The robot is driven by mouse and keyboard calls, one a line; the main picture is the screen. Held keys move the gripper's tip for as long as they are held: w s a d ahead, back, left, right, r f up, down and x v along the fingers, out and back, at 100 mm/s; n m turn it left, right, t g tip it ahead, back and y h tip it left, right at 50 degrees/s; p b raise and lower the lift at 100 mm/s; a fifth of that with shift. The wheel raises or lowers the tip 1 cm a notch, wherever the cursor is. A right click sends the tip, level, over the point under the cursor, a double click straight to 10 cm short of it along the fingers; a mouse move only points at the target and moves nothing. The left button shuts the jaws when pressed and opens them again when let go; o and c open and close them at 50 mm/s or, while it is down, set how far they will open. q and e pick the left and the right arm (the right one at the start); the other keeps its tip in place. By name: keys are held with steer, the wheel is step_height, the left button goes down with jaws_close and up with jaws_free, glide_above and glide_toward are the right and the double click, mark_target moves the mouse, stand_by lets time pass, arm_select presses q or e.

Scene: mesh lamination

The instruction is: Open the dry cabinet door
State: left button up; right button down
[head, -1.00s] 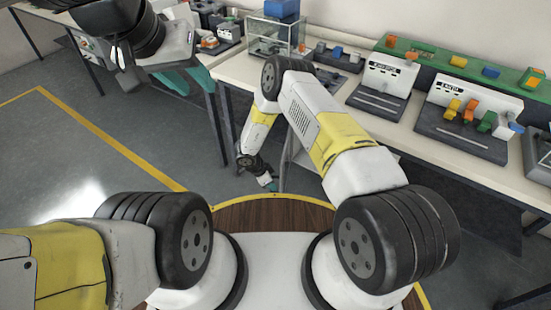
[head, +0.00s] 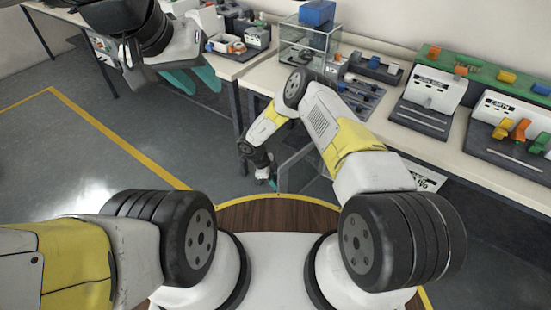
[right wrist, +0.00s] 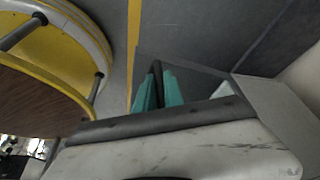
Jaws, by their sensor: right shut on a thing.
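The dry cabinet door (head: 302,168) shows in the head view as a thin-framed, see-through panel below the bench's front edge, standing out at an angle. It also shows in the right wrist view as a translucent panel (right wrist: 205,72). My right gripper (head: 272,181) is low beside the door's near edge. In the right wrist view its teal fingers (right wrist: 159,90) are closed around a dark upright bar, which looks like the door handle. My left gripper (head: 193,79) is open and empty at the upper left, its two teal fingers apart. My right arm hides much of the cabinet.
The bench top (head: 375,143) carries a glass case (head: 308,45) with a blue box on it, trays and labelled fixtures with coloured parts. A green rack (head: 500,75) stands at the back right. Clear grey floor (head: 110,140) with yellow lines lies to the left.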

steer(key=shift+w, duration=0.1)
steer(key=c, duration=1.5)
jaws_free()
steer(key=shift+d, duration=0.1)
steer(key=shift+o, duration=0.2)
steer(key=v, duration=0.7)
steer(key=shift+r, duration=0.35)
